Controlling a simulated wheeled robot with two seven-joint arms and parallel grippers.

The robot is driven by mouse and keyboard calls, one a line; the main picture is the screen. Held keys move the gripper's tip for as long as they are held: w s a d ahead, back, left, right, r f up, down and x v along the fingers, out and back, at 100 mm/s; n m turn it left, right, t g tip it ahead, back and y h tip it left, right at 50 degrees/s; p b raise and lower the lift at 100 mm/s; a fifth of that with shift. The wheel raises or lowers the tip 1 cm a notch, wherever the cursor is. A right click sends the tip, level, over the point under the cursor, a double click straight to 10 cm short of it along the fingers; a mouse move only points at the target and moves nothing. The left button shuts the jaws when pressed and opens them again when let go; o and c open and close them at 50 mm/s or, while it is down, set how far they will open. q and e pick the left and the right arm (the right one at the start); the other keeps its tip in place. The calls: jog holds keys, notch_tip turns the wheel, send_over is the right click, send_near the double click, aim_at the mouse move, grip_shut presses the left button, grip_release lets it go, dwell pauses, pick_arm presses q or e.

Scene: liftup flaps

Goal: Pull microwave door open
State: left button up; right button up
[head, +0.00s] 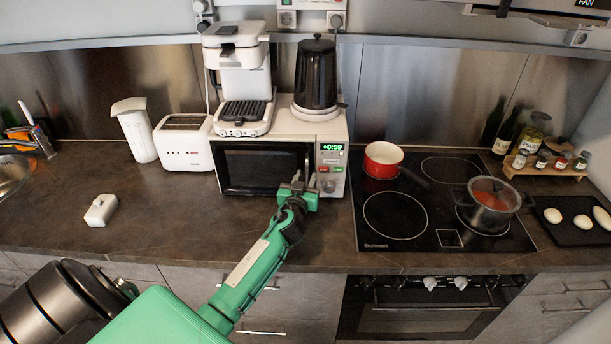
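A white microwave with a dark-windowed door (258,168) stands on the counter against the back wall. Its door looks shut. Its control panel (331,163) on the right shows a green lit display. My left gripper (298,182) is at the right edge of the door, by the handle side next to the panel. It is seen from behind, and its fingertips overlap the door edge. I cannot tell whether the fingers are closed around the handle. My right gripper is not in the view.
A coffee machine (238,75) and a black kettle (316,75) stand on top of the microwave. A toaster (184,143) is to its left. A hob with a red pot (382,158) is to its right. The counter in front of the door is clear.

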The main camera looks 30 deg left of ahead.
pick_arm(q)
jog(key=shift+w+a, duration=0.1)
jog(key=shift+w, duration=0.2)
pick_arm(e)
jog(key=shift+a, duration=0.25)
pick_arm(q)
grip_shut()
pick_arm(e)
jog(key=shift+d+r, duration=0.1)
